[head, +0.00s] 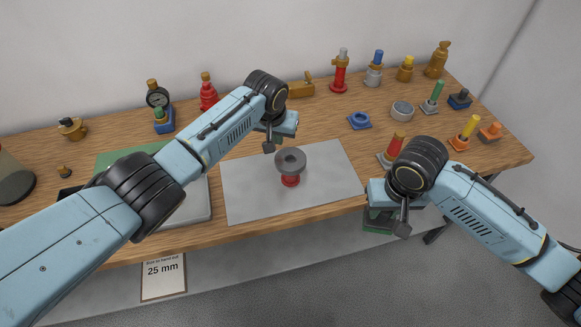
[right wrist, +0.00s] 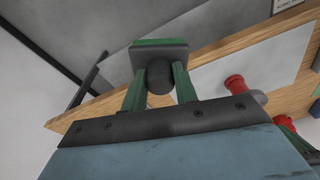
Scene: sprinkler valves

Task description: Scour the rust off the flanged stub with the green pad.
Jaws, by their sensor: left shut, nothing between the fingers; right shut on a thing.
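The flanged stub (head: 290,162) stands upright on the grey mat in the head view, with a dark grey round flange above a red body. Any rust is too small to make out. My left gripper (head: 268,148) is shut and empty, just left of and above the flange. My right gripper (right wrist: 158,88) is shut on the knob of a dark block that carries the green pad (right wrist: 160,43). The green pad also shows in the head view (head: 379,231), low at the table's front edge, right of the mat and apart from the stub.
The grey mat (head: 240,195) is clear around the stub. A red-topped fitting (head: 394,148) stands close behind my right gripper. Several fittings line the back and right, including a blue flange (head: 359,120) and a grey ring (head: 402,110). A tray (head: 200,212) lies left, partly behind my left arm.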

